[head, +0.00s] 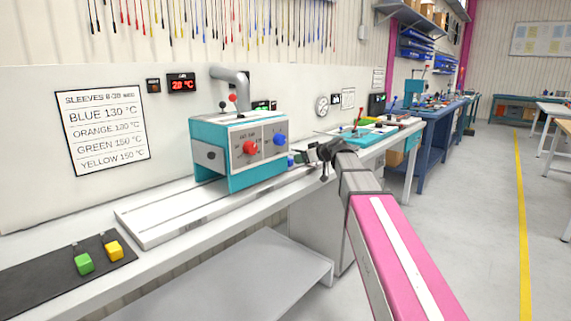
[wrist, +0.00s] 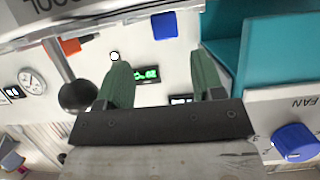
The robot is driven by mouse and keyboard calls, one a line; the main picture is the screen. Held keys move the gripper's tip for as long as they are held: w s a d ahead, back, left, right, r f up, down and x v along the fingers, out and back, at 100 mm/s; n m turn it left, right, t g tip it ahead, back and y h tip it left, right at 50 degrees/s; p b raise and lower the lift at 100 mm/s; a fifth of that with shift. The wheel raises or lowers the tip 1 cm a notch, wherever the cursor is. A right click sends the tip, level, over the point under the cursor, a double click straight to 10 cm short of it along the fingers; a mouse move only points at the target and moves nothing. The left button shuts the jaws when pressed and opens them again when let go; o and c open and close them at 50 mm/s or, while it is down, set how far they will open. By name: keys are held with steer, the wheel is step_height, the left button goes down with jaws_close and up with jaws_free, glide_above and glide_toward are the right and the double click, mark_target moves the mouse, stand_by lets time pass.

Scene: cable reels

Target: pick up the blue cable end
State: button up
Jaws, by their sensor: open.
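A small blue block, which looks like the blue cable end (wrist: 164,25), lies near the top middle of the wrist view, beyond my fingertips and between their lines. In the head view a small blue patch (head: 291,161) beside the teal machine appears to be the same piece. My gripper (wrist: 160,75) is open, with two dark green fingers apart and nothing between them. In the head view my gripper (head: 318,154) is small and dark, just right of the machine. The two do not appear to touch.
The teal heater box (head: 240,152) stands close left of my gripper, with a red knob and a blue fan knob (wrist: 295,142). A black ball-ended lever (wrist: 78,95) is close to one finger. An orange block (wrist: 70,45) lies nearby. Green (head: 84,263) and yellow (head: 114,250) blocks sit on a black mat.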

mark_target(291, 160)
steer(key=shift+s+a+x, duration=0.1)
steer(key=shift+s+x, duration=0.05)
steer(key=shift+x, duration=1.2)
steer(key=shift+s+a+x, duration=0.1)
steer(key=shift+a+x, duration=0.05)
steer(key=shift+x, duration=1.25)
steer(key=shift+r, duration=0.1)
steer(key=c, duration=1)
